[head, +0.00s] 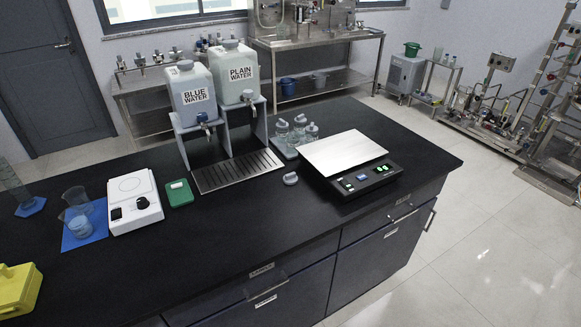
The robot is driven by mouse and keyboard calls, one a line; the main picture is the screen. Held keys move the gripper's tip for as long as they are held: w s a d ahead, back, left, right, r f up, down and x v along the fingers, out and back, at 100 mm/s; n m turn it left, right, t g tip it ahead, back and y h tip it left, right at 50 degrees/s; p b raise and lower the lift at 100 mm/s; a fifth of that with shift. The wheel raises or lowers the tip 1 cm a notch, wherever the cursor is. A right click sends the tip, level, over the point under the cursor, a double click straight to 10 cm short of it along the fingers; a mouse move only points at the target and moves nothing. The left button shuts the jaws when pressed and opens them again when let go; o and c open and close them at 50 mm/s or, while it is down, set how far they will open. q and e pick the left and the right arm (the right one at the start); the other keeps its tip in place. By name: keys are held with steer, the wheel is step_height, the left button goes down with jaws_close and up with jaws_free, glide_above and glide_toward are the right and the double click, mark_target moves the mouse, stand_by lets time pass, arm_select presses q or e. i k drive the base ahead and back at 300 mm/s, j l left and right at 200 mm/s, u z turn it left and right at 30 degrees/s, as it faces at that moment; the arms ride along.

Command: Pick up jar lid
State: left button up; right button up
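A small pale grey round piece, which looks like the jar lid (290,178), lies on the black bench top (250,225). It sits between the metal drip grate (237,170) and the scale, apart from both. Several small clear glass jars (282,128) stand close together on a tray behind it; whether they wear lids is too small to tell. Neither of my grippers is in view.
A scale with a steel plate (343,153) stands right of the lid. Blue water (192,93) and plain water (237,73) tanks stand behind the grate. A white stirrer (134,200), green pad (179,193), beakers (77,199) and yellow case (17,290) are left. The bench front is clear.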

mark_target(292, 179)
steer(key=i+l+u, duration=0.1)
steer(key=l, duration=0.25)
steer(key=i+l, duration=0.25)
steer(key=i+l+u, duration=0.15)
steer(key=l, duration=0.25)
steer(key=i+l, duration=0.15)
steer(key=l, duration=0.2)
steer(key=i+l+u, duration=0.15)
steer(key=l, duration=0.2)
